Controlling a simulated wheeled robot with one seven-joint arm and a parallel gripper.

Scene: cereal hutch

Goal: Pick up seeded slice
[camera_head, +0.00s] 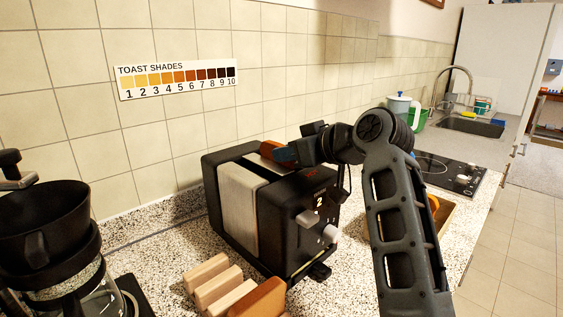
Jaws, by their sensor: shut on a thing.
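A brown slice (269,148) shows at the top of the black and silver toaster (238,205), at its slot. My gripper (284,154) is at the toaster top, with its bluish fingertips shut on the slice. Most of the slice is hidden by the toaster and the fingers. I cannot make out seeds on it, nor whether it is clear of the slot.
A wooden rack (212,277) with a brown piece (262,297) stands in front of the toaster. A coffee maker (45,235) is at the left. A wooden tray (446,216) is partly behind my arm. The hob (450,172) and sink (472,126) lie further right.

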